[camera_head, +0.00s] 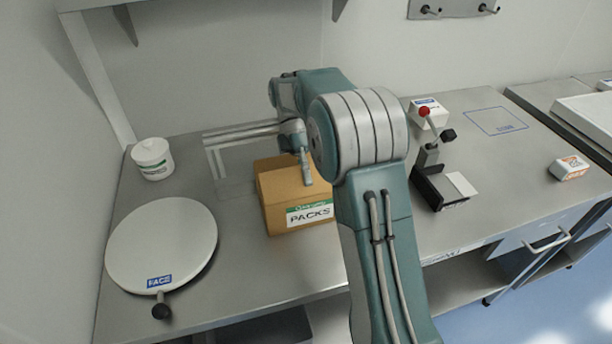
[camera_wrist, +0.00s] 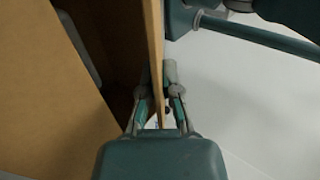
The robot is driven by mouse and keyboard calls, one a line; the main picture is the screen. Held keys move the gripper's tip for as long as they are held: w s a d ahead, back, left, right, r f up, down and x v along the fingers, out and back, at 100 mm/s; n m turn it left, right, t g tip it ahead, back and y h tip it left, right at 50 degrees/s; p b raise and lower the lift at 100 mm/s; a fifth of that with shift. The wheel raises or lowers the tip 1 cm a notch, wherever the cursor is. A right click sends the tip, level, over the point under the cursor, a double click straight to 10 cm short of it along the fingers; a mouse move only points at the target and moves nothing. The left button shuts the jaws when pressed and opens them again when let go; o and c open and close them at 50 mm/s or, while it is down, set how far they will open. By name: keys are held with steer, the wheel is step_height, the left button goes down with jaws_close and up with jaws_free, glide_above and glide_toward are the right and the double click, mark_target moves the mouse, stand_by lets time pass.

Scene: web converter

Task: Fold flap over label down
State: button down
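A brown cardboard box (camera_head: 290,200) stands on the steel bench, with a white and green label (camera_head: 310,214) reading "PACKS" on its front face. My gripper (camera_head: 306,172) is at the top of the box, partly hidden by my arm. In the wrist view, a thin cardboard flap (camera_wrist: 155,40) stands edge-on between the two fingers of my gripper (camera_wrist: 157,82). The fingers are close together, one on each side, and appear shut on the flap. The dark inside of the box (camera_wrist: 112,85) shows to the left. Which side the flap joins is hard to tell.
A round white turntable (camera_head: 160,240) marked "FACE" is at left, with a white tub (camera_head: 152,158) behind it. A clear frame (camera_head: 230,160) stands behind the box. A red-knobbed lever fixture (camera_head: 432,165) and a small carton (camera_head: 568,168) are at right.

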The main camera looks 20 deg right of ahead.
steer(key=c, duration=0.8)
jaws_free()
steer(key=shift+c, duration=0.2)
